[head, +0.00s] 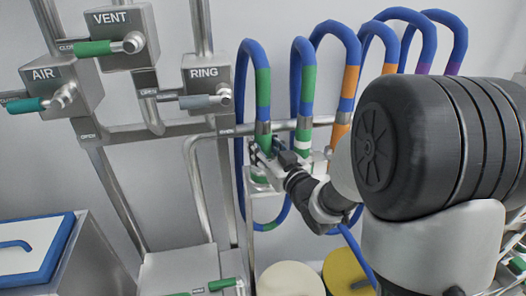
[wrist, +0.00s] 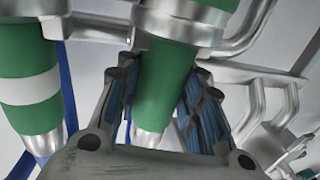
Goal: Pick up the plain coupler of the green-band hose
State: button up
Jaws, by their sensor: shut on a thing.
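The blue green-band hose (head: 263,88) hangs in a loop on the rack, with a green band near each end. Its plain coupler (head: 263,138) is solid green with metal at its ends and hangs at the left end. My gripper (head: 269,158) is shut on it; in the wrist view my gripper (wrist: 163,76) has a ribbed finger on each side of the plain coupler (wrist: 160,95). A metal collar (wrist: 180,22) surrounds its upper part. The hose's other coupler (head: 303,144) has a white ring, and it also shows in the wrist view (wrist: 30,92), beside my gripper.
Orange-band (head: 350,82) and purple-band (head: 424,68) hoses hang to the right, partly behind my arm. Metal pipes run behind the couplers. VENT, AIR and RING valves (head: 205,90) with lever handles stand left. A white drum lid (head: 290,279) and a yellow one (head: 346,270) are below.

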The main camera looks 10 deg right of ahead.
jog(key=shift+w+r, duration=0.1)
jog(key=shift+r, duration=0.05)
jog(key=shift+c, duration=0.3)
jog(key=shift+r, duration=0.15)
notch_tip(320, 180, up, 20)
jog(key=p, duration=0.3)
jog(key=shift+f, duration=0.25)
